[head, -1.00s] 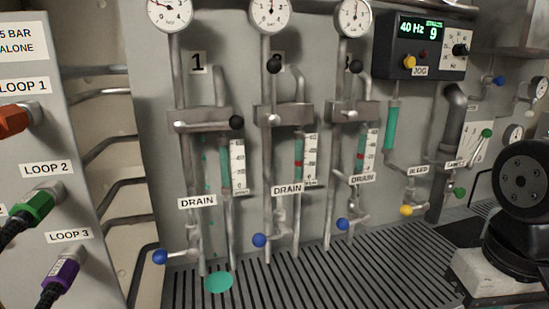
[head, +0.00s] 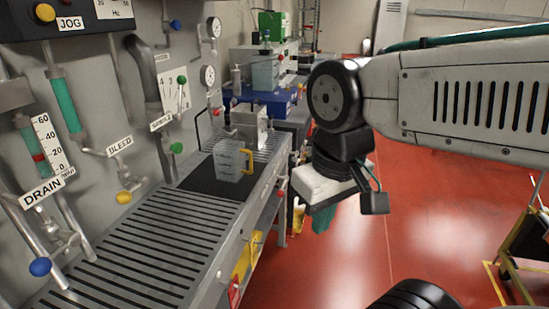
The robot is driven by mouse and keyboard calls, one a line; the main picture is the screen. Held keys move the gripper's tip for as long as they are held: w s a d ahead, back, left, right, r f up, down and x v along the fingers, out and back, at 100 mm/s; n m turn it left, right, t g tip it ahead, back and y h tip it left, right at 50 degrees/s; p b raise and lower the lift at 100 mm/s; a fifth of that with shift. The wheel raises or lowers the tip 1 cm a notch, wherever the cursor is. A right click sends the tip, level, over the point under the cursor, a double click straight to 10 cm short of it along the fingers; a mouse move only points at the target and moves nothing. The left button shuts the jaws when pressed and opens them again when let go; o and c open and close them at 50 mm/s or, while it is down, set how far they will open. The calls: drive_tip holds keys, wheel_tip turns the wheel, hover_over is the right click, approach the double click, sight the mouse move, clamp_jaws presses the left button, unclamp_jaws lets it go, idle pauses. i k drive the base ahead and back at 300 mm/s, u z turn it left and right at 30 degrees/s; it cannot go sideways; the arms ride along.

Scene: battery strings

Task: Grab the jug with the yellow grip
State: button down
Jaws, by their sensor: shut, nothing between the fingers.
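A clear jug with a yellow grip (head: 231,162) stands upright on a dark mat at the far end of the slatted bench. Its yellow grip (head: 249,160) is on its right side, toward the bench's front edge. My gripper (head: 323,217) hangs from my arm at the right, over the red floor and apart from the jug. Its teal fingers look shut with nothing in them. The wrist partly hides the fingers.
The slatted bench (head: 150,245) runs along the left under a pipe panel with a yellow knob (head: 123,197) and a blue knob (head: 40,267). A grey-white box (head: 249,124) stands behind the jug. Red floor (head: 430,220) is clear around my gripper. A yellow-framed cart (head: 517,262) is at right.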

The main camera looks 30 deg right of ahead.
sight(229, 156)
drive_tip(key=z, duration=0.1)
drive_tip(key=k, duration=1.05)
drive_tip(key=z, duration=1)
drive_tip(key=i, duration=1.4)
drive_tip(key=u, duration=1)
drive_tip(key=i, duration=0.65)
drive_tip(key=u, duration=0.8)
